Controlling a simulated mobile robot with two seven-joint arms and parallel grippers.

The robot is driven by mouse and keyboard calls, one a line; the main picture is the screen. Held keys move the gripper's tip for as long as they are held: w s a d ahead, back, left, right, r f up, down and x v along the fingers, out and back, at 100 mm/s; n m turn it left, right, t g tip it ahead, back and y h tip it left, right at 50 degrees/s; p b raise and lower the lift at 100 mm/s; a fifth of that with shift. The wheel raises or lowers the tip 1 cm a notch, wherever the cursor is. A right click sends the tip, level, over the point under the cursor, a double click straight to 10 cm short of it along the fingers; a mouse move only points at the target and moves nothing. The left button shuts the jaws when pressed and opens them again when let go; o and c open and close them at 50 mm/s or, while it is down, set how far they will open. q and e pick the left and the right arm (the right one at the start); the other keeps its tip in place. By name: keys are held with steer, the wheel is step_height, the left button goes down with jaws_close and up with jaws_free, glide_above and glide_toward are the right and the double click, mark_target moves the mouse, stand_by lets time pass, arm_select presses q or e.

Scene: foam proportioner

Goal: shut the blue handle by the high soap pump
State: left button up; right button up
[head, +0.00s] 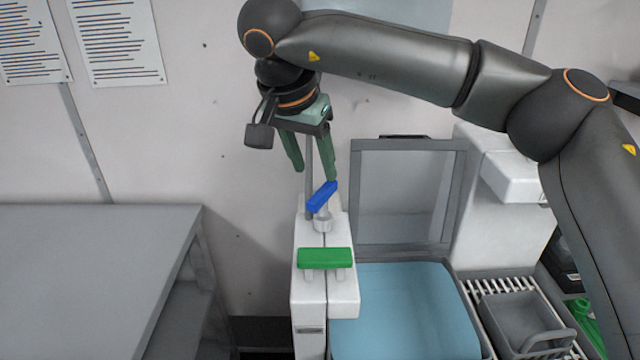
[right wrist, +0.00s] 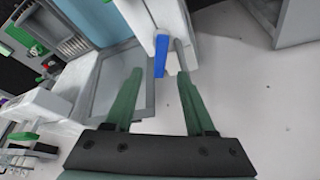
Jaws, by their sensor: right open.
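The blue handle (head: 322,197) sits on a short light fitting on top of the white unit (head: 309,285), slanted up to the right. A thin grey upright pipe stands just behind it. My right gripper (head: 314,172) is open, with its green fingers pointing down just above and behind the handle. In the right wrist view, the blue handle (right wrist: 160,55) lies ahead of the open fingers (right wrist: 158,85), between their lines and apart from both tips. I cannot make out the high soap pump for certain. My left gripper is not in view.
A green handle (head: 325,258) sits on the same white unit, in front of the blue one. A blue basin (head: 405,310) with a raised clear lid (head: 405,195) stands to the right. A grey table (head: 90,270) is at left, with a gap before the unit.

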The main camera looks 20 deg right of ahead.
mark_target(321, 192)
steer(key=x, duration=0.6)
steer(key=shift+w+f+p, duration=0.1)
steer(key=shift+f+p, duration=0.1)
steer(key=shift+p, duration=0.15)
jaws_close()
